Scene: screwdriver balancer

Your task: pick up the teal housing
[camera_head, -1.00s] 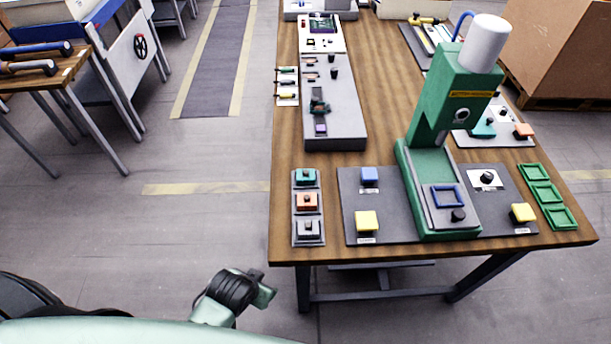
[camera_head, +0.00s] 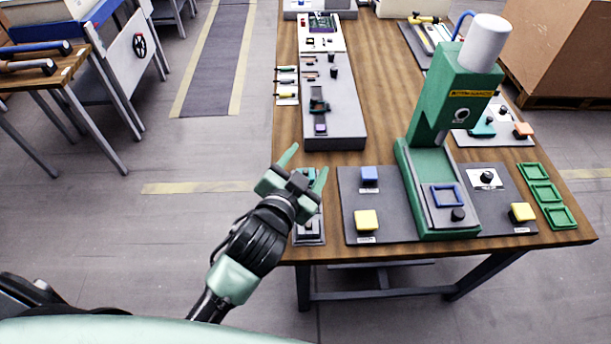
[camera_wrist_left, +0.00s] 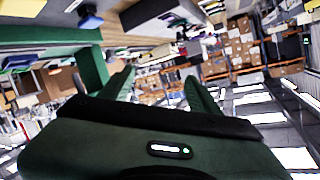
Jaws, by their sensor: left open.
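The teal housing (camera_head: 311,173) is in the top spot of a narrow grey tray (camera_head: 321,239) at the table's left front. Only a small part of it shows, because my left gripper (camera_head: 306,166) is in front of it in the head view. The gripper is open, its two green fingers spread near the housing. I cannot tell whether they touch it. Both fingers also show in the left wrist view (camera_wrist_left: 160,76), with nothing between them. The tray's orange housing is hidden behind the gripper. A grey housing (camera_head: 309,229) shows at the tray's front. My right gripper is not in view.
A long grey fixture (camera_head: 335,115) lies behind the tray.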

